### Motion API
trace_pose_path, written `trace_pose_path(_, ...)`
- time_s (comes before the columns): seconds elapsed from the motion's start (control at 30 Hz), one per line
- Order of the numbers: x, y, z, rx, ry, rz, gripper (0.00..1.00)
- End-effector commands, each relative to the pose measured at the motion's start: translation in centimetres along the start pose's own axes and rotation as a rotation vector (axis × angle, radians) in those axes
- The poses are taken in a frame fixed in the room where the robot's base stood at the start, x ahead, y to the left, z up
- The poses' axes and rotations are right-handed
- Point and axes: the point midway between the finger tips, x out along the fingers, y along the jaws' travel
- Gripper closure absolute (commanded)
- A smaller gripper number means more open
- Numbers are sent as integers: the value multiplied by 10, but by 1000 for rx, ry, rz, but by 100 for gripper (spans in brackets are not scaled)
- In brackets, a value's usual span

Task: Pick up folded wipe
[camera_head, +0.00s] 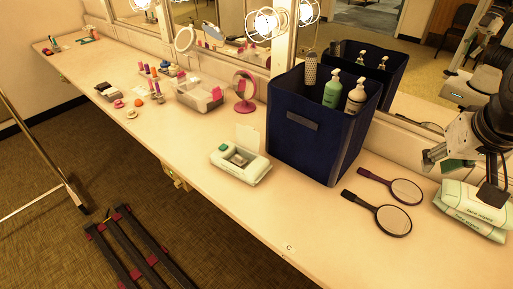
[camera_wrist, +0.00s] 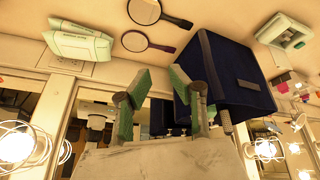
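I cannot make out a separate folded wipe for certain. An open white wipes box (camera_head: 240,170) with a green button and a grey opening stands near the counter's front edge; its raised lid is behind it. It also shows in the wrist view (camera_wrist: 293,41), at the upper right. My gripper (camera_wrist: 161,72) is open, its two green-padded fingers apart with nothing between them. It is apart from the box, with the dark blue bin (camera_wrist: 232,75) beside the right finger in the wrist view. In the head view my arm shows at the right edge.
The blue bin (camera_head: 301,134) holds pump bottles (camera_head: 332,92). Two hand mirrors (camera_head: 378,214) lie right of it. Green and white packs (camera_head: 470,212) lie at the far right under my arm. A clear organiser (camera_head: 198,96) and pink mirror (camera_head: 244,90) stand further left.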

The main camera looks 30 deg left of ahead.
Motion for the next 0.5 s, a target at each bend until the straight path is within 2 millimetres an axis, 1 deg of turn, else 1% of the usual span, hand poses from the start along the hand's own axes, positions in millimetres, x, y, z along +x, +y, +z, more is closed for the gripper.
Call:
trace_pose_path(0.03,4,-10,-18,-37,-13,-13,80)
trace_pose_path(0.1,10,-24,-38,-84,-32,-30,80)
trace_pose_path(0.27,26,-59,-80,-196,-77,-67,80)
trace_pose_path(0.3,31,-68,-91,-223,-87,-75,80)
trace_pose_path(0.37,39,-84,-105,-265,-104,-89,80)
trace_pose_path(0.5,59,-124,-136,-364,-140,-119,80)
